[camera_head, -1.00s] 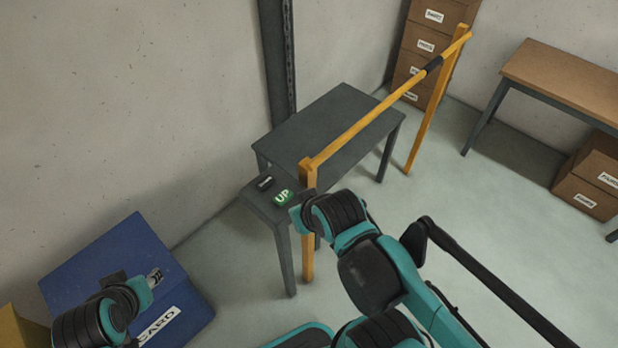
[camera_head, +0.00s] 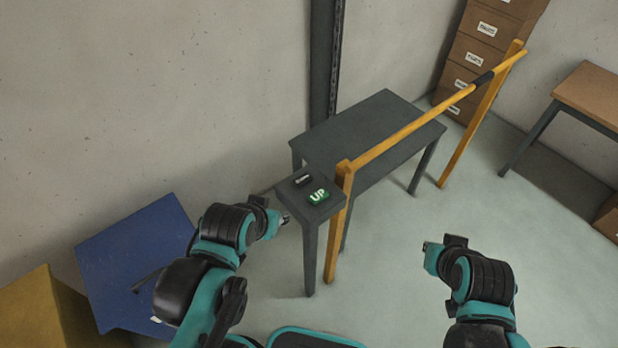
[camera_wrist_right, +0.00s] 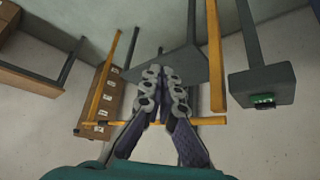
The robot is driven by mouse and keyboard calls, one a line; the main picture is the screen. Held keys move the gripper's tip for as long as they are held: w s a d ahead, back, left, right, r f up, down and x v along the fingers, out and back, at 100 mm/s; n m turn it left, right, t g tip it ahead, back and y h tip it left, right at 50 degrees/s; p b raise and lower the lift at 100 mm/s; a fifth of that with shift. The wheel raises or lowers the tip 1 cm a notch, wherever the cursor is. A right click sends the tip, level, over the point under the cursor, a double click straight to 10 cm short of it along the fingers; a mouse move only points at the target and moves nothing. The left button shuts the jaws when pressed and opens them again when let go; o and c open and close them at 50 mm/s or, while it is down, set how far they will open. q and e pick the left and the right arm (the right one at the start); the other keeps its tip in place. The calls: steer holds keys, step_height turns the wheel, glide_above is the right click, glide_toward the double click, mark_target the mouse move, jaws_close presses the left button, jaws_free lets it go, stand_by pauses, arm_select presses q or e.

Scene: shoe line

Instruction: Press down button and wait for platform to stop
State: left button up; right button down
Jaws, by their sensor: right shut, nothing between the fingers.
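The button stand (camera_head: 330,209) is a small dark grey table with a green UP button (camera_head: 319,196) and a black button (camera_head: 302,180) behind it; the black button's label is too small to read. The dark grey platform (camera_head: 375,118) stands behind, level and empty. My left gripper (camera_head: 283,219) is just left of the stand, apart from the buttons; its finger state is unclear. My right gripper (camera_wrist_right: 162,72) is shut and empty. In the head view it is right of the stand (camera_head: 431,252), well clear of it. The green button also shows in the right wrist view (camera_wrist_right: 264,100).
A yellow rail (camera_head: 410,127) on posts runs along the platform's front. A blue box (camera_head: 130,255) and a yellow box (camera_head: 40,310) lie at left.

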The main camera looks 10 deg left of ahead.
steer(key=w+a+r+y+p, duration=0.2)
steer(key=w+a+r+p, duration=0.1)
steer(key=w+a+r, duration=0.3)
steer(key=n+g+y+p, duration=0.2)
steer(key=n+y+p, duration=0.1)
steer(key=y+p, duration=0.3)
glide_above(305, 180)
steer(key=shift+f, duration=0.1)
step_height(305, 180, down, 9)
steer(key=b, duration=0.7)
steer(key=shift+r, duration=0.2)
steer(key=shift+f+b, duration=0.4)
steer(key=shift+f, duration=0.05)
